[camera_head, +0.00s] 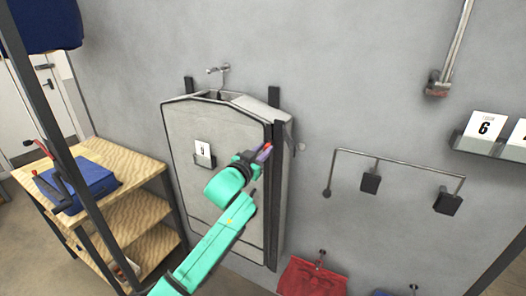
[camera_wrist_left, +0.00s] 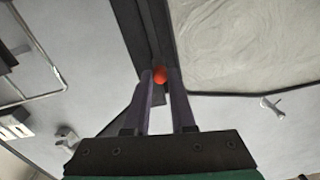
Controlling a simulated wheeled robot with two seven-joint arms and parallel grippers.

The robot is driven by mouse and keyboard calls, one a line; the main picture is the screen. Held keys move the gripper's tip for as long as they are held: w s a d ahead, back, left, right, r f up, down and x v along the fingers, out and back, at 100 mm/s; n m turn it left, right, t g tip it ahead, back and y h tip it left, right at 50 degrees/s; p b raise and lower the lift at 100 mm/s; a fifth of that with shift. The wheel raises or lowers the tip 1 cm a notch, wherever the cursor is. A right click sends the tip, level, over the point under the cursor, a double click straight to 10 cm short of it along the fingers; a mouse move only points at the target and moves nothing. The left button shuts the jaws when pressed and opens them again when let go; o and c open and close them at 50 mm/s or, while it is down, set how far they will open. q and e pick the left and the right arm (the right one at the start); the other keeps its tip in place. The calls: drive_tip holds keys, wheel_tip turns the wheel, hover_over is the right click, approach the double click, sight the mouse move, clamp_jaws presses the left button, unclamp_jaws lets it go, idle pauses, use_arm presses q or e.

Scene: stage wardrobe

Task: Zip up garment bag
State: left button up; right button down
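A grey garment bag (camera_head: 188,125) hangs upright against the wall, with a small white card holder on its front. A dark zip strip (camera_head: 273,225) runs down its right edge; it also shows in the left wrist view (camera_wrist_left: 149,35). My left gripper (camera_head: 264,153) is at this strip, on the upper half of the bag. In the left wrist view a round red zip pull (camera_wrist_left: 160,74) sits between the purple fingertips of my left gripper (camera_wrist_left: 160,82) and fills the gap between them. The fingers hide part of the strip. My right gripper is not in view.
A wooden shelf unit (camera_head: 118,157) with a blue box (camera_head: 78,186) stands at the left. A wall rail (camera_head: 400,163) with dark clips, a numbered card ledge (camera_head: 487,140) and a hanging red garment (camera_head: 312,278) are at the right. The wall right beside the bag is mostly bare.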

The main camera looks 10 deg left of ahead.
use_arm(q)
drive_tip(key=o, duration=0.4)
drive_tip(key=shift+r, duration=0.3)
drive_tip(key=shift+c, duration=0.2)
drive_tip(key=shift+f, duration=0.1)
drive_tip(key=shift+s+a+f, duration=0.15)
drive_tip(key=shift+s+a, duration=0.05)
drive_tip(key=shift+s, duration=0.1)
drive_tip(key=b+v, duration=0.4)
drive_tip(key=v, duration=1)
drive_tip(key=shift+b, duration=0.4)
drive_tip(key=shift+w, duration=0.1)
